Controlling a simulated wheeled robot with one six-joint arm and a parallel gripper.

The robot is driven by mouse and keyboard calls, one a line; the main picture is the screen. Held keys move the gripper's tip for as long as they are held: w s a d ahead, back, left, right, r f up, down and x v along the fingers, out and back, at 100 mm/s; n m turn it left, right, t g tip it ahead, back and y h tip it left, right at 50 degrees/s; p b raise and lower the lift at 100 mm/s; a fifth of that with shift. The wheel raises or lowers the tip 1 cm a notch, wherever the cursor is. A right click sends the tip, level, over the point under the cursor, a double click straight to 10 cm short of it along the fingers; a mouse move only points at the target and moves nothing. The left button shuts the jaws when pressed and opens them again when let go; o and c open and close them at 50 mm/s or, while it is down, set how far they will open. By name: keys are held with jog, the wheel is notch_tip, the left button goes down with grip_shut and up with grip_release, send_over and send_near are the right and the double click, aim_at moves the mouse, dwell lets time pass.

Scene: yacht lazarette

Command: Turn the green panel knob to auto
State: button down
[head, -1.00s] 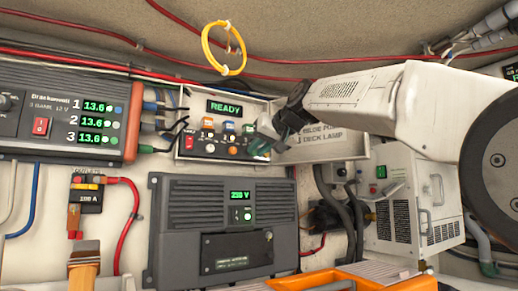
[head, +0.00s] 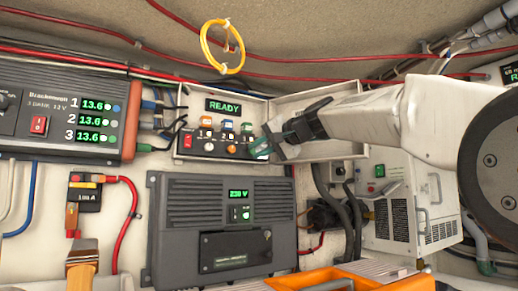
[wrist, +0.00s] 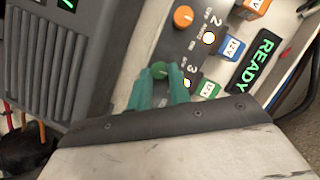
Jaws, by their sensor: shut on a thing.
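The green knob (wrist: 160,69) sits on the dark panel face, beside the number 3, in the wrist view. My gripper (wrist: 160,78) has its two green fingertips closed on either side of the knob. Its pointer mark and exact setting cannot be made out. In the head view my gripper (head: 259,148) reaches the lower right corner of the control panel (head: 205,149), and the fingers hide the green knob there. Lit lamps show on the panel near numbers 2 and 3 in the wrist view.
An orange knob (wrist: 183,16) is beside the green one, with the READY display (head: 223,106) above the knobs. An open lid (head: 318,108) stands right of the panel. A dark grey unit (head: 175,220) is below. A yellow ring (head: 205,42) hangs above.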

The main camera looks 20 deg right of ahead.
jog(key=shift+f+m+y, duration=0.1)
jog(key=shift+m+y, duration=0.2)
jog(key=shift+m, duration=0.2)
jog(key=c, duration=1.3)
grip_release()
jog(key=shift+d, duration=0.1)
jog(key=shift+s, duration=0.1)
jog(key=v, duration=0.7)
jog(key=shift+s+d, duration=0.15)
jog(key=shift+s, duration=0.1)
